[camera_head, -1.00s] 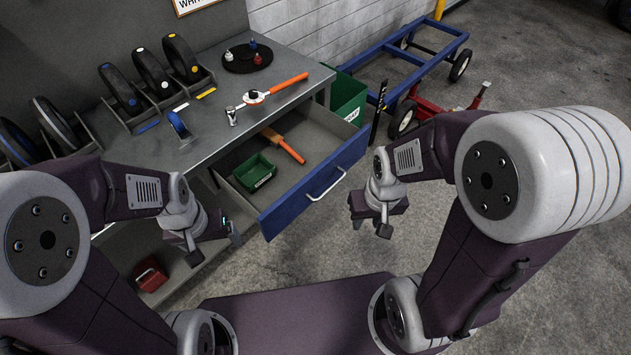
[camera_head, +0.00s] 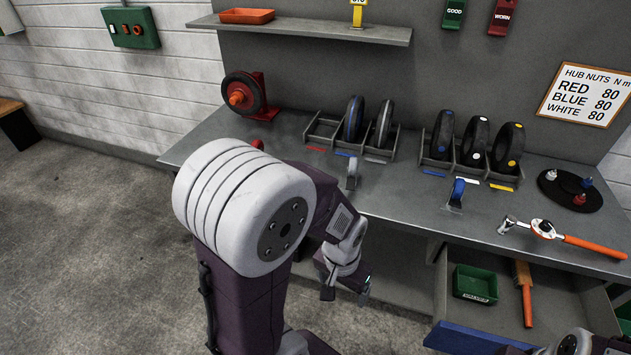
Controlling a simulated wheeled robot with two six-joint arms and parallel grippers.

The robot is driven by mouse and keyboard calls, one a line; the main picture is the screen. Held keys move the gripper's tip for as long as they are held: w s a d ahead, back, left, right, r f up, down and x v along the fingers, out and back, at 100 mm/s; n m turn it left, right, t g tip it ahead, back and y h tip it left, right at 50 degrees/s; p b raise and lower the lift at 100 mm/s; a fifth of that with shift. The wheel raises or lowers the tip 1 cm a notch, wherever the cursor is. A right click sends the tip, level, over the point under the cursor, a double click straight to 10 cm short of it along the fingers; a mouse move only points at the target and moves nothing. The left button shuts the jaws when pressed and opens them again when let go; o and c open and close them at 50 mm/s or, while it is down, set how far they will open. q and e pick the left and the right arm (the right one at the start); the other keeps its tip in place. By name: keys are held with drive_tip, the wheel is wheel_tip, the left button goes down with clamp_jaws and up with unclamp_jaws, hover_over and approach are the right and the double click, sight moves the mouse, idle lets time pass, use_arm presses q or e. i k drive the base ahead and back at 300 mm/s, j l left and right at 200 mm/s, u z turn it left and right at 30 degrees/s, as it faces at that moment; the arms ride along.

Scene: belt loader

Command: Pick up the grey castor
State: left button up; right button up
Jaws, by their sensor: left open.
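The grey castor (camera_head: 352,174) stands on the grey workbench near its front edge, below the wheel racks. A blue castor (camera_head: 456,193) stands farther right on the bench. A red object (camera_head: 262,143), perhaps another castor, is partly hidden behind my left arm. My left gripper (camera_head: 346,289) is open and empty. It hangs in front of the bench, below the grey castor in the picture and apart from it. Of my right arm, only a wrist part shows at the bottom right edge; its fingertips are out of the frame.
Wheels stand in two racks (camera_head: 470,170) along the back of the bench (camera_head: 400,205). A turntable with nuts (camera_head: 569,190) and an orange-handled wrench (camera_head: 565,237) lie at the right. An open drawer (camera_head: 475,335) juts out below, holding a green bin (camera_head: 475,284).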

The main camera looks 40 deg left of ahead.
sight(351, 172)
drive_tip(key=u, duration=1)
drive_tip(key=i+j+z, duration=0.1)
drive_tip(key=j, duration=0.25)
drive_tip(key=i+j+z, duration=0.2)
drive_tip(key=i+j, duration=0.15)
drive_tip(key=j, duration=0.35)
drive_tip(key=i+j+z, duration=0.1)
drive_tip(key=j, duration=0.25)
drive_tip(key=i+j+z, duration=0.1)
drive_tip(key=j, duration=0.25)
